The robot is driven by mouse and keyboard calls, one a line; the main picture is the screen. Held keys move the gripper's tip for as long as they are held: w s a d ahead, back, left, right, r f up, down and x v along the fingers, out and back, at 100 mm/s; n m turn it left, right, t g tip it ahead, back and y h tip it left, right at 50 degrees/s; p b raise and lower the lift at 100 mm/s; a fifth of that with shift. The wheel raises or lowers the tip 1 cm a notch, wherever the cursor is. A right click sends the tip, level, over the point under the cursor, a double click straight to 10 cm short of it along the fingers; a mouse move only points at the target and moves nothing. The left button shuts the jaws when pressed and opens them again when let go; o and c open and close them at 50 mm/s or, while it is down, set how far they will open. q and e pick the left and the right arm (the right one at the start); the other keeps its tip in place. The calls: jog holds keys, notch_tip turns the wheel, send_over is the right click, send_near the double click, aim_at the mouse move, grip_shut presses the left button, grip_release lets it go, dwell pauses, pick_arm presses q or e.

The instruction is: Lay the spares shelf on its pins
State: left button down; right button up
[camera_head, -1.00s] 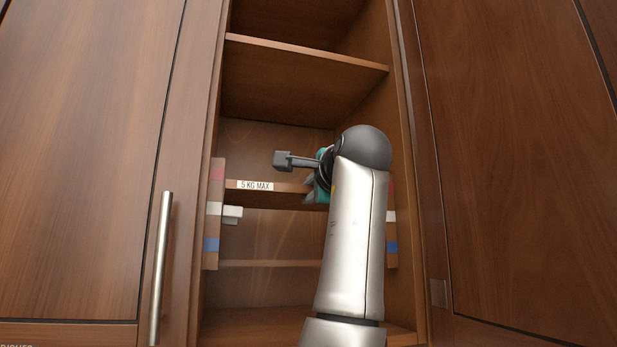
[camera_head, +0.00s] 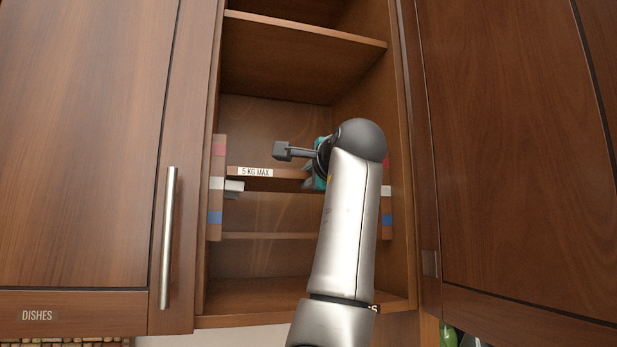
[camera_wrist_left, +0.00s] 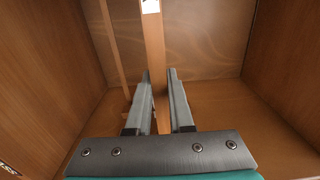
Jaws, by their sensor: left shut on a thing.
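The spares shelf (camera_head: 290,173) is a brown board with a "5 KG MAX" label on its front edge, inside the open cabinet bay. My left gripper (camera_wrist_left: 160,100) is shut on its front edge, and the board (camera_wrist_left: 152,45) runs between the fingers. In the head view my arm hides the shelf's right end. A white pin (camera_head: 234,186) sticks out at the white mark of the left strip (camera_head: 216,200), just below the shelf's left end. I cannot tell whether they touch. The right strip (camera_head: 386,205) shows, but its pin is hidden. My right gripper is out of view.
A fixed shelf (camera_head: 300,60) spans the bay above, and a lower ledge (camera_head: 265,236) runs below. The bay's side walls are close on both sides. A left door (camera_head: 80,150) with a bar handle (camera_head: 168,240) and a right door (camera_head: 510,150) flank it.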

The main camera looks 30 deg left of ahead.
pick_arm(q)
jog(key=c, duration=0.7)
grip_release()
jog(key=shift+r, duration=0.1)
jog(key=shift+f, duration=0.2)
jog(key=b+v, duration=0.5)
jog(key=v, duration=1)
jog(key=shift+s+d+r+b, duration=0.15)
jog(key=shift+b, duration=0.25)
